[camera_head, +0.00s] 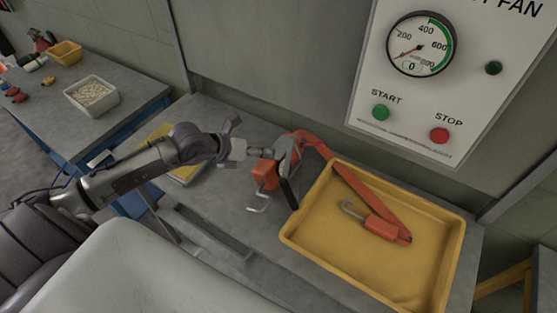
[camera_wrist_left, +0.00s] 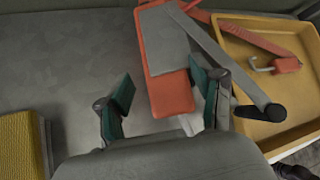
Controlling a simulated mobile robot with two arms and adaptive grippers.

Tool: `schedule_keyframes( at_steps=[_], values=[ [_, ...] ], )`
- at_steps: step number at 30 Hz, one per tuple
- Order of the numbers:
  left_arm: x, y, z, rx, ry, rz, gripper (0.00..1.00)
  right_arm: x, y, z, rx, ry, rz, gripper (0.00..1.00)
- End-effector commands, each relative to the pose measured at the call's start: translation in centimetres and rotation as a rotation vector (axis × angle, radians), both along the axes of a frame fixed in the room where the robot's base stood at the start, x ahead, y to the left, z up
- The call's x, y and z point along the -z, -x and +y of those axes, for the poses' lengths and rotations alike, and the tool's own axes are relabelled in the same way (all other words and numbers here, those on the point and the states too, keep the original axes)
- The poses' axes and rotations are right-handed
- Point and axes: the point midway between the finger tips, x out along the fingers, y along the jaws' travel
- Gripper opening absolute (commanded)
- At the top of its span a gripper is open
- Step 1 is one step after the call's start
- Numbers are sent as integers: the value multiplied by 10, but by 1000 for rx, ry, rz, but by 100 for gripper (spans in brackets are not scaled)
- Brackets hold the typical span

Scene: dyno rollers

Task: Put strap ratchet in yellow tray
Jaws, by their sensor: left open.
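The strap ratchet (camera_head: 265,174) has an orange body, a grey metal handle and a bent hook. Its body lies on the grey bench, left of the yellow tray (camera_head: 325,240). Its orange strap runs over the tray's rim, and its other hooked end (camera_head: 380,227) lies inside the tray. My left gripper (camera_head: 232,146) is open, just left of the ratchet body. In the left wrist view, the orange body (camera_wrist_left: 170,95) shows ahead of the fingers, nearer the right one, and the tray (camera_wrist_left: 232,42) is at right. My right gripper is not in view.
A wall panel with a gauge (camera_head: 421,45) stands behind the tray. Another yellow container (camera_head: 188,172) lies partly hidden under my left arm. A side table at left holds a white bin (camera_head: 91,96) and a small yellow bin (camera_head: 66,53). The bench front is mostly clear.

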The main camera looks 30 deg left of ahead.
Motion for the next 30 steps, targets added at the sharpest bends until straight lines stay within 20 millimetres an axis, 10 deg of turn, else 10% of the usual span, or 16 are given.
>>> schedule_keyframes(
  at_steps=[30],
  values=[
    [58,-68,-32,3,-1,-1,67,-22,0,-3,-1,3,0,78]
  ],
)
